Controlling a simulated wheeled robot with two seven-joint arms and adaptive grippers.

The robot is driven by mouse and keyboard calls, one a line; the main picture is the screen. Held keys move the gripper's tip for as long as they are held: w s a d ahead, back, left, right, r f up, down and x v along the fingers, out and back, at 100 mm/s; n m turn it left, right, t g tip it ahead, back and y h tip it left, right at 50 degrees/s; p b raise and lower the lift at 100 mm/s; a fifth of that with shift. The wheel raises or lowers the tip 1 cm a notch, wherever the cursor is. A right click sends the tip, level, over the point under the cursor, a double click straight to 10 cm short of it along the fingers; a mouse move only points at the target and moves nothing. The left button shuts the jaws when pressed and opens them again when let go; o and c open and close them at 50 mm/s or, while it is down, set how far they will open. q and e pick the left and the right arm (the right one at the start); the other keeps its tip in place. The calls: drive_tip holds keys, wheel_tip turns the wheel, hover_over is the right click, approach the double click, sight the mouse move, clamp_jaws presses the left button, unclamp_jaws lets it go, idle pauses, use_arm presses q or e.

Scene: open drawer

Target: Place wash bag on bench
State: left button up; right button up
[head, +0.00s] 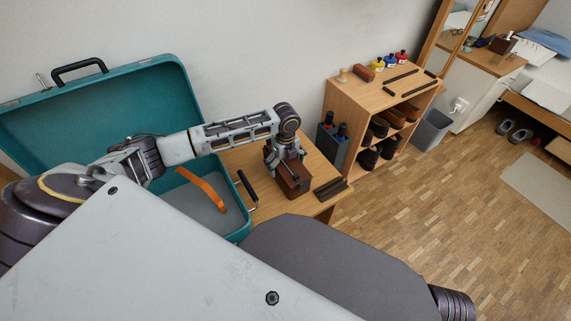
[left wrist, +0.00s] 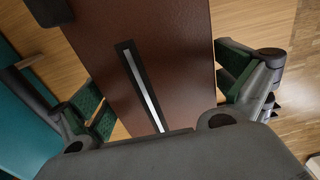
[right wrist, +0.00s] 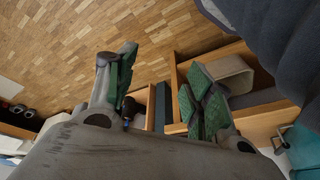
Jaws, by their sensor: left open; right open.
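The wash bag (head: 291,181) is a brown, box-shaped bag on the wooden bench (head: 322,207), just right of the teal suitcase. My left gripper (head: 284,156) points down over it. In the left wrist view the wash bag (left wrist: 172,62) with its dark-edged zip strip lies between the two green-padded fingers. The fingers are open, one on each side of it; I cannot tell whether they touch it. My right gripper (right wrist: 163,90) is open and empty in the right wrist view; it is out of the head view.
An open teal suitcase (head: 190,95) stands at the left, with an orange strap (head: 203,188) inside. Dark bars (head: 331,188) lie right of the bag. A wooden shelf (head: 352,98) with shoes and bottles stands behind, beside a grey bin (head: 432,130). Floor at right is mostly clear.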

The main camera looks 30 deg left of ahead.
use_arm(q)
drive_tip(key=shift+r, duration=0.55)
wheel_tip(320, 180, up, 11)
drive_tip(key=p, duration=0.4)
use_arm(e)
drive_tip(key=shift+g+h, duration=0.3)
drive_tip(key=shift+g, duration=0.3)
drive_tip(key=f, duration=0.2)
drive_tip(key=d+f, duration=0.1)
drive_tip(key=f, duration=0.2)
drive_tip(key=shift+s+f, duration=0.1)
drive_tip(key=shift+f, duration=0.05)
use_arm(q)
drive_tip(key=shift+r, duration=0.1)
idle(0.9)
